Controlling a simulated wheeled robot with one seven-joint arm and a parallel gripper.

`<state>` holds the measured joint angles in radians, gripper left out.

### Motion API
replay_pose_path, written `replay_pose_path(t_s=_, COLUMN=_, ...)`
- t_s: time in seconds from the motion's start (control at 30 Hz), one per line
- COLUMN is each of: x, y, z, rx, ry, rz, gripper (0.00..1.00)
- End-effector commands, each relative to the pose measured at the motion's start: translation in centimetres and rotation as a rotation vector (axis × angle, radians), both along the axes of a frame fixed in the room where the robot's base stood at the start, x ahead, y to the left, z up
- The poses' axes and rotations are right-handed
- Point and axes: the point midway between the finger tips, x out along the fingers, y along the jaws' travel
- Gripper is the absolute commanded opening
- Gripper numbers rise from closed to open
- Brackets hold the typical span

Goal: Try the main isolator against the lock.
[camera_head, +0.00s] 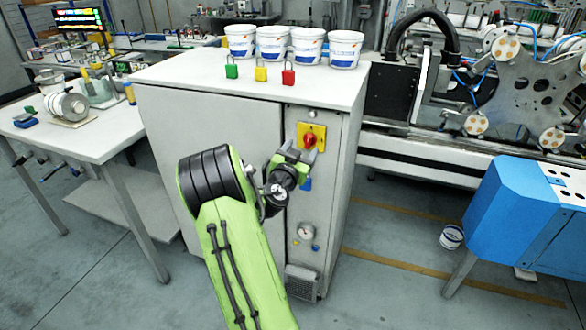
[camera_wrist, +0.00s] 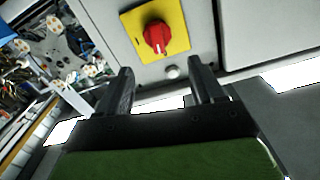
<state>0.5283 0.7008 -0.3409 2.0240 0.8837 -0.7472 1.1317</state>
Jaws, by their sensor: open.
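The main isolator, a red rotary knob (camera_head: 310,140) on a yellow square plate, is on the upper front of the grey cabinet (camera_head: 225,140). In the wrist view the red knob (camera_wrist: 157,37) is ahead of my fingers, with a small white mark on its lower part. My gripper (camera_head: 298,153) is open and empty just below and in front of the knob; its fingertips show apart in the wrist view (camera_wrist: 160,70). I see no lock on the knob in the wrist view. Green (camera_head: 231,67), yellow (camera_head: 261,71) and red (camera_head: 288,74) padlocks stand on the cabinet top.
Several white tubs (camera_head: 273,43) stand behind the padlocks. A blue item (camera_head: 306,184) shows beside my gripper; I cannot tell what it is. A gauge (camera_head: 306,231) is lower on the panel. A blue machine (camera_head: 530,215) stands at the right.

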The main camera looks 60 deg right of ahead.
Motion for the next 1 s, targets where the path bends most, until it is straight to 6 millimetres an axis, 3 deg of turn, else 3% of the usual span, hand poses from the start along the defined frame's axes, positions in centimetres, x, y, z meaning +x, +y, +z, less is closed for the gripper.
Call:
replay_pose_path(t_s=0.2, x=-0.8, y=5.9, z=-0.6, rx=0.002, ry=0.001, rz=0.005, gripper=0.67)
replay_pose_path(t_s=0.33, x=-1.2, y=7.9, z=-0.4, rx=0.001, ry=-0.001, rz=0.002, gripper=0.67)
replay_pose_path(t_s=1.0, x=-1.4, y=8.5, z=-0.1, rx=0.000, ry=-0.001, rz=0.000, gripper=0.67)
